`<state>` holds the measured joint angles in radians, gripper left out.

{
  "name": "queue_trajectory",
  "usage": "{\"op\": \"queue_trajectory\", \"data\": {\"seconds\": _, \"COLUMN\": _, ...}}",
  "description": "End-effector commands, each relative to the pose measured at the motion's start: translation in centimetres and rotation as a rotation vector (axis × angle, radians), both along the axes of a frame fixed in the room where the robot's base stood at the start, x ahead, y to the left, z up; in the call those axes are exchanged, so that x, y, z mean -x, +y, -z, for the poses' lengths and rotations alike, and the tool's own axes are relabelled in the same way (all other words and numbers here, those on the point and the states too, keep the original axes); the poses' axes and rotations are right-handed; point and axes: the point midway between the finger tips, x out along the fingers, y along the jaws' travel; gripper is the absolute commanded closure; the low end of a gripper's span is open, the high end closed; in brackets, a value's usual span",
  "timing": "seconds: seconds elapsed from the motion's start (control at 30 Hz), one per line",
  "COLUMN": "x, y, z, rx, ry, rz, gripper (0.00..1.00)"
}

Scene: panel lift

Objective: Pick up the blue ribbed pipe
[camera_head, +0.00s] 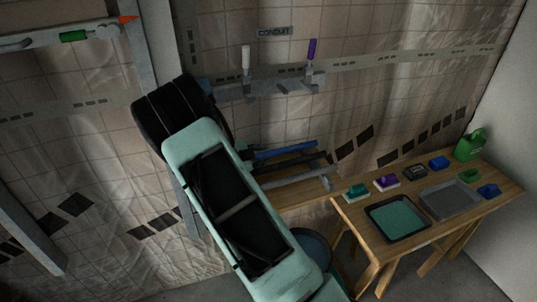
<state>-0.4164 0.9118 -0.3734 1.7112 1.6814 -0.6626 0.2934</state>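A blue pipe (285,151) lies on a wooden shelf or bench (285,198) against the tiled wall, just right of my arm. Its ribbing is too small to make out. Its left end runs close to or behind my arm. A dark pipe (292,163) and a grey pipe (298,177) lie beside it, nearer to me. My mint-green and black arm crosses the middle of the view. My gripper cannot be made out.
A wooden table (375,262) at right carries a teal-filled tray (398,217), a grey tray (450,199), several sponges or brushes and a green jug (469,145). A bucket (312,245) stands below. A wall rail (265,82) under a CONDUIT sign (275,32) hangs above the pipes.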

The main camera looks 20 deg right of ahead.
Motion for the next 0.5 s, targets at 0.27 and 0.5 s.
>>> {"op": "queue_trajectory", "data": {"seconds": 0.27, "x": -1.8, "y": -2.5, "z": 1.7, "rx": 0.002, "ry": 0.001, "rz": 0.001, "gripper": 0.77}}
{"op": "queue_trajectory", "data": {"seconds": 0.5, "x": -2.5, "y": -3.3, "z": 2.3, "rx": 0.001, "ry": -0.001, "rz": -0.001, "gripper": 0.77}}
